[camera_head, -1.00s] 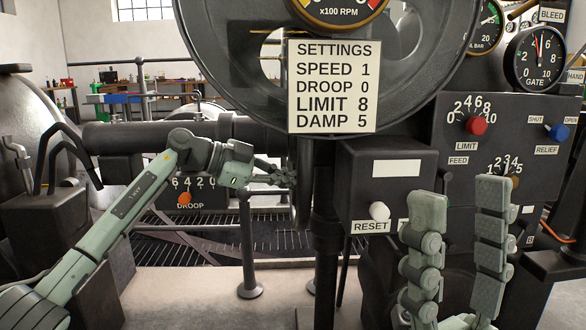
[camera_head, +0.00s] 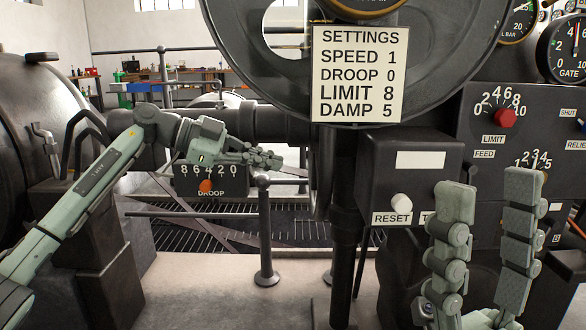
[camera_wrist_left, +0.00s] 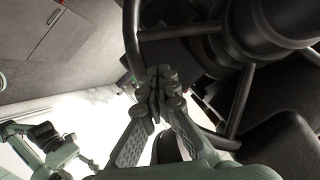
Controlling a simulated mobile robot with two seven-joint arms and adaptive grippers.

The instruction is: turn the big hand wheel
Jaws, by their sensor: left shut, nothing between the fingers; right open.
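A dark spoked wheel, apparently the big hand wheel, shows in the left wrist view, with its curved rim (camera_wrist_left: 180,33) and spokes around a thick hub at the upper right. In the head view it seems to be the narrow dark edge-on shape (camera_head: 322,170) below the settings card. My left gripper (camera_head: 276,160) is shut and empty, left of that shape with a gap between. In the left wrist view its fingertips (camera_wrist_left: 160,78) overlap the rim's inner side; I cannot tell if they touch. My right gripper (camera_head: 490,188) is open, fingers upward, in front of the control boxes.
A large dark disc (camera_head: 440,75) carries the settings card (camera_head: 360,75). The reset box (camera_head: 405,178) stands right of centre. A floor post (camera_head: 265,230) stands below my left gripper. Pale floor is clear at front left.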

